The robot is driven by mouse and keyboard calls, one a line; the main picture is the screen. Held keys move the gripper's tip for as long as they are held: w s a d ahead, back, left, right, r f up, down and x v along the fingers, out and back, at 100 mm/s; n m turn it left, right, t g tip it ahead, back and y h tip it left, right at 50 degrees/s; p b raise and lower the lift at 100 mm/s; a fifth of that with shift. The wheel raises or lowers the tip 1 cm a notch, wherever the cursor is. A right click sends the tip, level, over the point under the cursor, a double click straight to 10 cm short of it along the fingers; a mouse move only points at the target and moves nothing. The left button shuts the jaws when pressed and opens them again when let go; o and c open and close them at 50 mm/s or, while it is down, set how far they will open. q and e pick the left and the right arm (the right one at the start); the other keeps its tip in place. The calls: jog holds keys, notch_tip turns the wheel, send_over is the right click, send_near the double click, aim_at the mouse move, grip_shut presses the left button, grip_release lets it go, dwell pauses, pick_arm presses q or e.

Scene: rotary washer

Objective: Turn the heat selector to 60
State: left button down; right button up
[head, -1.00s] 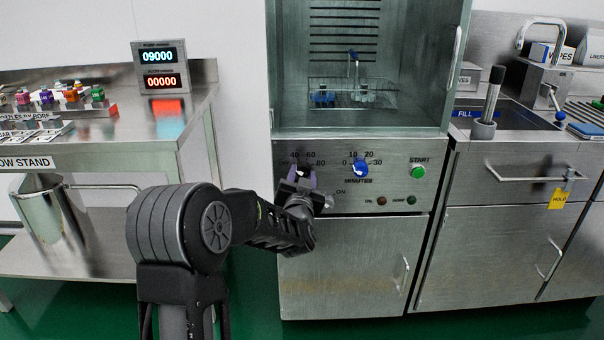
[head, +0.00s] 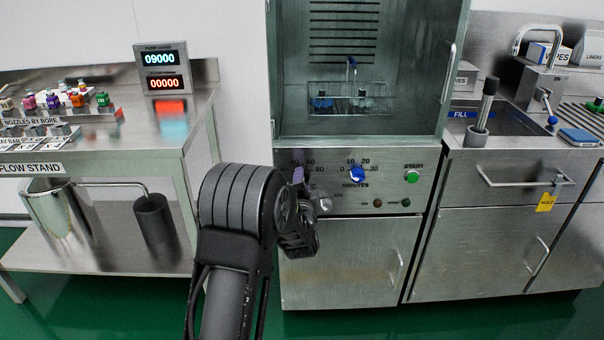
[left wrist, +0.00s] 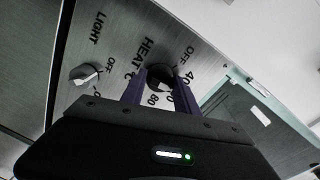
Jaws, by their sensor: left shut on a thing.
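The heat selector (left wrist: 160,75) is a round dark knob with a pale part, under the HEAT lettering on the steel control panel (head: 392,186). Its scale runs from OFF through 40 and on to 80. My left gripper (left wrist: 159,88) has its two purple fingers on either side of the knob and is shut on it. In the head view the left gripper (head: 298,176) is at the panel's left end, hiding the knob and part of the scale. Which mark the knob points to cannot be told. My right gripper is not in view.
The light knob (left wrist: 84,74) is close beside the heat knob. The blue minutes knob (head: 357,173) and green start button (head: 412,176) are further right. The washer chamber above holds a wire basket (head: 350,98). The flow stand (head: 190,130) is at left.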

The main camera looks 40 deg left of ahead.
pick_arm(q)
jog(key=shift+d+m+y+p, duration=0.1)
jog(key=shift+m+y+p, duration=0.2)
jog(key=shift+m+p, duration=2.15)
jog(key=shift+m+b, duration=0.3)
jog(key=shift+m, duration=0.15)
jog(key=c, duration=0.9)
grip_release()
jog(key=v, duration=0.7)
jog(key=shift+s+d+r, duration=0.15)
jog(key=shift+s+d, duration=0.1)
jog(key=shift+s, duration=0.05)
